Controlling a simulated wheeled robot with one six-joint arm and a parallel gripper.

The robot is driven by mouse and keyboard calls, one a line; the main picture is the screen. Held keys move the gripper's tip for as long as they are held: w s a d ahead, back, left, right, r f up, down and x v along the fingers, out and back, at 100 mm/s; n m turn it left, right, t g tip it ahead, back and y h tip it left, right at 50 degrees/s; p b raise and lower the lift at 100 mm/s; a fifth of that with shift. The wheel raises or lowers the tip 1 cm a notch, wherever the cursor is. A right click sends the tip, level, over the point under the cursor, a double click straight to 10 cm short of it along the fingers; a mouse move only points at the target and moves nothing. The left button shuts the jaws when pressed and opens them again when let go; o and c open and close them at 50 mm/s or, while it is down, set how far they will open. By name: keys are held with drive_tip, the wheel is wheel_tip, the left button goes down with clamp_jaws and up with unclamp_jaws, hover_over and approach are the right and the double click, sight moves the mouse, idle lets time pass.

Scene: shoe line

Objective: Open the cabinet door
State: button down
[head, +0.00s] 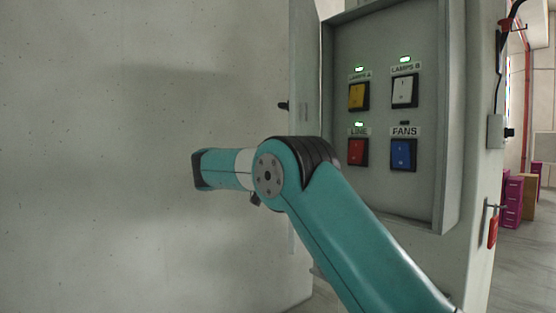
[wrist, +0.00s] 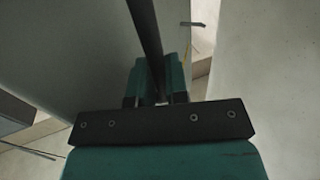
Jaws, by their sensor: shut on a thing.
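The grey cabinet door (head: 304,70) stands swung out and shows nearly edge-on, to the left of the cabinet (head: 428,200). A small dark part of its handle (head: 283,105) sticks out on its left side. In the wrist view my gripper (wrist: 157,76) is shut on a long dark bar, which looks like the door handle (wrist: 144,25). A grey flat surface, apparently the door (wrist: 85,45), lies beside it. In the head view my teal arm covers the lower part of the door, and my fingertips are hidden.
Inside the cabinet are a yellow switch (head: 358,96), a white switch (head: 404,91), a red switch (head: 357,152) and a blue switch (head: 402,155). A bare pale wall (head: 120,120) fills the left. Magenta boxes (head: 512,200) stand far right.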

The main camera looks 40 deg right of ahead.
drive_tip(key=shift+d+r, duration=0.1)
drive_tip(key=shift+d, duration=0.05)
drive_tip(key=c, duration=1.4)
unclamp_jaws()
drive_tip(key=shift+o, duration=1.3)
drive_tip(key=shift+d, duration=0.25)
drive_tip(key=shift+a, duration=0.25)
